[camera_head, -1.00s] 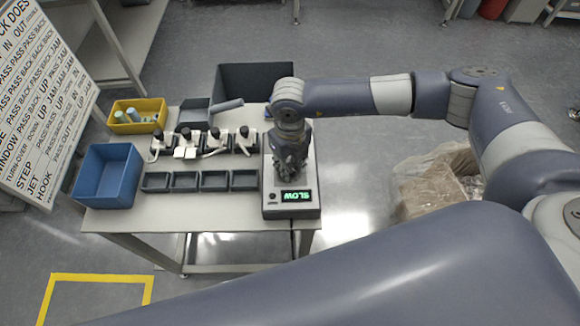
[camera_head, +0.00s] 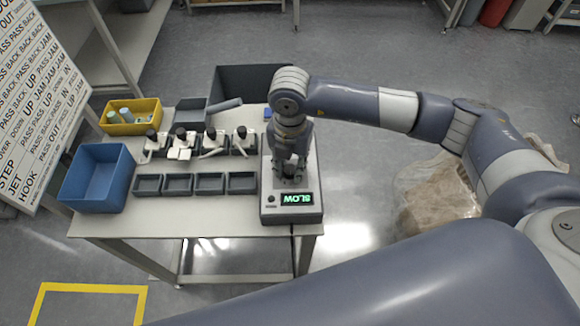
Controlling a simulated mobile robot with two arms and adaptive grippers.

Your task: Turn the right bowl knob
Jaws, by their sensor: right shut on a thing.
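My right gripper (camera_head: 291,176) points straight down onto the top of this unit, just behind the display. It is shut on the knob there, which is mostly hidden under the fingers. A small dark button (camera_head: 271,199) shows left of the display. My left gripper is not in view.
Left of the unit are several dark small trays (camera_head: 210,183) and a row of black-and-white fixtures (camera_head: 212,142). A blue bin (camera_head: 72,190) and a yellow bin (camera_head: 148,128) stand at the left. A dark bin (camera_head: 237,80) is behind.

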